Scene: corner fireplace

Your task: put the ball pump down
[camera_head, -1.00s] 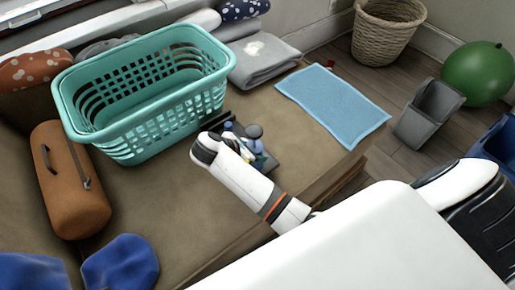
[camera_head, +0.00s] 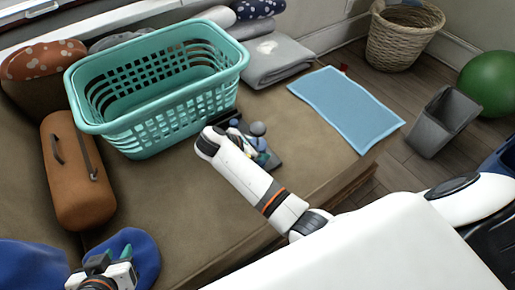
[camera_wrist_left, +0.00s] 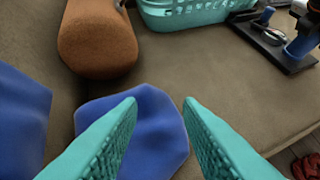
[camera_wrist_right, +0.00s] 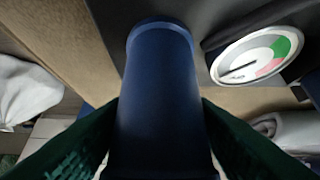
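The ball pump (camera_head: 275,163) has a black base, a blue cylinder and a round dial. It is at the brown couch seat beside the teal basket, partly hidden by my right arm; whether its base touches the seat is unclear. In the right wrist view, its blue cylinder (camera_wrist_right: 158,85) is between the dark green fingers of my right gripper (camera_wrist_right: 160,112), which look closed against both sides. The pump also shows in the left wrist view (camera_wrist_left: 268,45). My left gripper (camera_wrist_left: 160,103) is open and empty above a blue cushion (camera_wrist_left: 150,130); it also shows in the head view (camera_head: 122,258).
The teal basket (camera_head: 160,125) stands behind the pump. A brown bag (camera_head: 80,185) lies at left. A blue towel (camera_head: 350,108) and folded grey cloth (camera_head: 275,62) lie towards the right. A grey bin (camera_head: 440,125) stands on the floor. The seat front is clear.

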